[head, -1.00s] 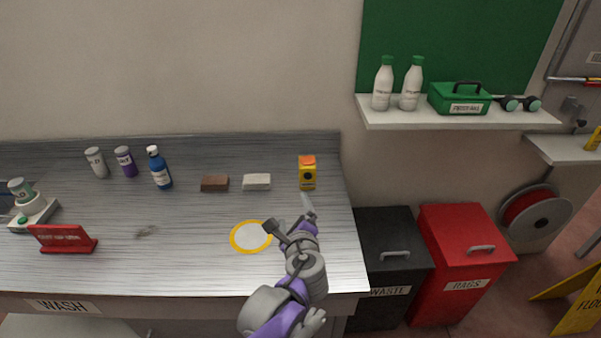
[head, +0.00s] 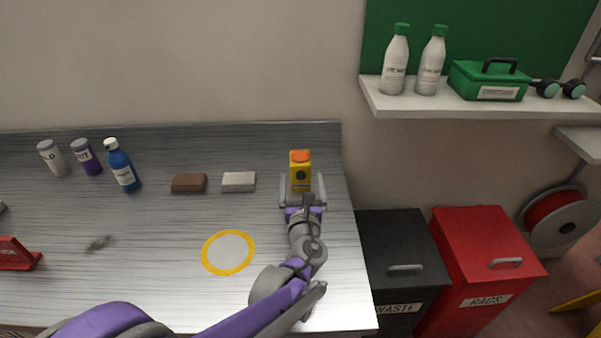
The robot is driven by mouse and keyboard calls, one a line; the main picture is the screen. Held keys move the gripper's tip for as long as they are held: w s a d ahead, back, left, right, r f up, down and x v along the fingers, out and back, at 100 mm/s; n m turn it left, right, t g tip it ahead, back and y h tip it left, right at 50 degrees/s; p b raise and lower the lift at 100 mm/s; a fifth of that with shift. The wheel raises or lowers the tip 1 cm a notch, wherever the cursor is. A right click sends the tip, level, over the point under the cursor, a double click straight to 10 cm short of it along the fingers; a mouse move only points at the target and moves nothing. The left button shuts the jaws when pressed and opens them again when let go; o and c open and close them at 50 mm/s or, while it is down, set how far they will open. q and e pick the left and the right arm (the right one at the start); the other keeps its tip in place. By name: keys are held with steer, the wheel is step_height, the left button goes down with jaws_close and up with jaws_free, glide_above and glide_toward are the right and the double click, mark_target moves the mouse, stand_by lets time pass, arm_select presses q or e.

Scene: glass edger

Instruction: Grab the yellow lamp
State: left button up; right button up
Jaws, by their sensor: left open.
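The yellow lamp (head: 300,173) stands upright near the back right of the metal worktop. It is a small yellow box with an orange top and a dark round spot on its front. My left gripper (head: 303,186) is open, with one finger on each side of the lamp's lower part. I cannot tell whether the fingers touch it. The lamp's base is partly hidden by the gripper. My right gripper is not in view.
A white block (head: 239,182), a brown block (head: 189,183) and a blue bottle (head: 122,168) stand left of the lamp. A yellow-rimmed disc (head: 228,252) lies in front. Black (head: 402,250) and red (head: 482,250) bins stand right of the worktop, below a shelf (head: 470,105).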

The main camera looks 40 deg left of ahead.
mark_target(300, 159)
arm_select(q)
steer(key=x, duration=0.9)
steer(key=shift+r, duration=0.15)
jaws_close()
